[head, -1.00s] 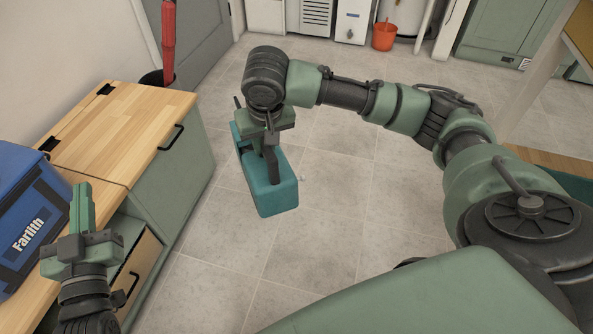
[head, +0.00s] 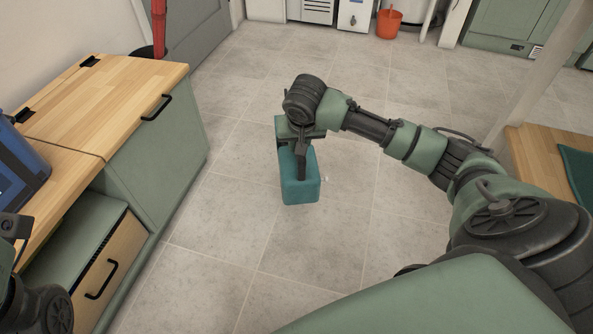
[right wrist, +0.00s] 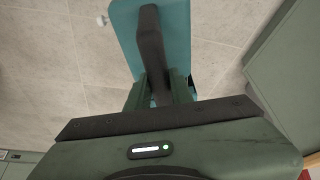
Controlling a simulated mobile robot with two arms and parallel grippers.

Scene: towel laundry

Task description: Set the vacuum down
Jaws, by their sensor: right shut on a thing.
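The vacuum (head: 303,192) is a teal box with a dark handle, upright over the floor in the middle of the head view. My right gripper (head: 300,155) is above it and shut on its dark handle. The right wrist view shows the gripper's fingers (right wrist: 158,88) closed around the handle, with the teal body (right wrist: 186,35) beyond. I cannot tell whether the vacuum's underside touches the floor. My left gripper (head: 12,228) is cut off at the left edge of the head view; its fingertips cannot be made out.
A wood-topped green cabinet (head: 160,190) with black handles stands at left, with a blue bag (head: 28,165) on its counter. An orange bucket (head: 388,24) stands at the back. A wooden surface with a green mat (head: 576,165) is at right. The tiled floor (head: 290,250) around the vacuum is clear.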

